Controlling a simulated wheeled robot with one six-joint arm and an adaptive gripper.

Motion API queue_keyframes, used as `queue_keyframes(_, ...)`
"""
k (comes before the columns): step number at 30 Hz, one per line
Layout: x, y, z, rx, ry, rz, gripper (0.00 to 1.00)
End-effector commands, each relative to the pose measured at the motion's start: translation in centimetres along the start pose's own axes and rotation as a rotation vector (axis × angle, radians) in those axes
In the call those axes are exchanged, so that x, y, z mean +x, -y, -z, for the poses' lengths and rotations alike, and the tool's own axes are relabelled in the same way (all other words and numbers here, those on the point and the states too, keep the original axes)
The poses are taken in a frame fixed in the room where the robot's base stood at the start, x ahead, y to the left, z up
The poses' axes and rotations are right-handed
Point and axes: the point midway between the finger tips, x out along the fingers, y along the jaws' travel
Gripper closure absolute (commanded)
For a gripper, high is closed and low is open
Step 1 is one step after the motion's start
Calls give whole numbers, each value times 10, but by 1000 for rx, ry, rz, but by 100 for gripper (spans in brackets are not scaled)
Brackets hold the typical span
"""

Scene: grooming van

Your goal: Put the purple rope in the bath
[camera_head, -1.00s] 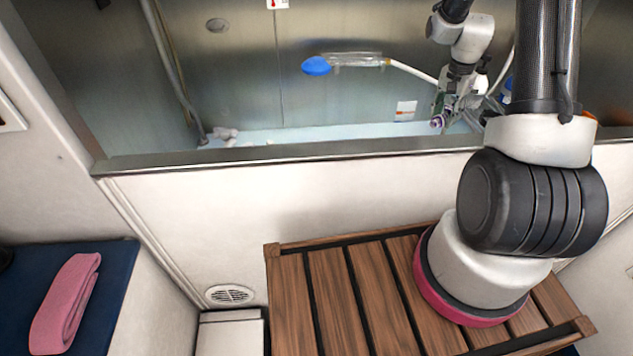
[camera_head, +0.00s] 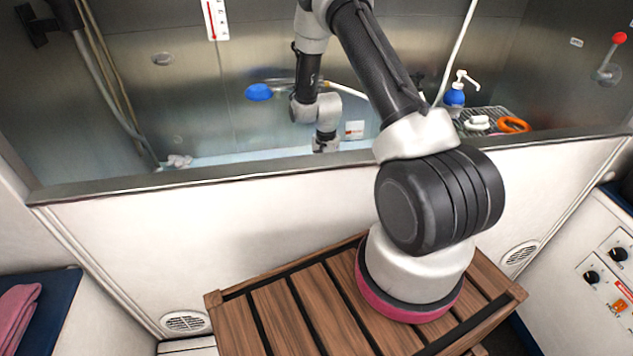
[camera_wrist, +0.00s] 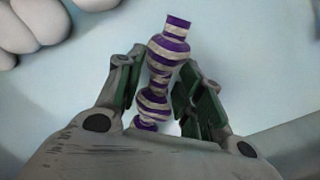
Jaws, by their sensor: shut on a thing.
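The purple rope (camera_wrist: 166,50) is a purple-and-white striped, lumpy piece in the wrist view. My gripper (camera_wrist: 160,82) is shut on it, with a finger on either side, and its upper end sticks out past the fingers. A pale blue surface lies behind it. In the head view my gripper (camera_head: 326,146) is down inside the bath (camera_head: 120,185), behind the front rim, which hides its lower part. The rope cannot be made out in that view. Whether the rope touches the bath floor cannot be told.
Pale rounded lumps (camera_wrist: 35,22) lie at the wrist view's upper left. A blue shower head (camera_head: 259,92) is on the back wall. A blue pump bottle (camera_head: 455,94) and an orange ring (camera_head: 514,125) stand at right. A slatted wooden stand (camera_head: 290,312) is in front.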

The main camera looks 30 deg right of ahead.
Motion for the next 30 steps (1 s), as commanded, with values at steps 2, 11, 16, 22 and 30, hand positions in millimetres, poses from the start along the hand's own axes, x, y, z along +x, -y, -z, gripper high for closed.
queue_keyframes(2, 6, 0, 0, 0, 0, 0, 89)
queue_keyframes(11, 41, 0, 0, 0, -1, 1, 89)
queue_keyframes(16, 40, 0, 0, 0, -1, 2, 89)
queue_keyframes(22, 43, 0, 0, 0, -1, 1, 54)
queue_keyframes(30, 43, 0, 0, 0, -1, 1, 41)
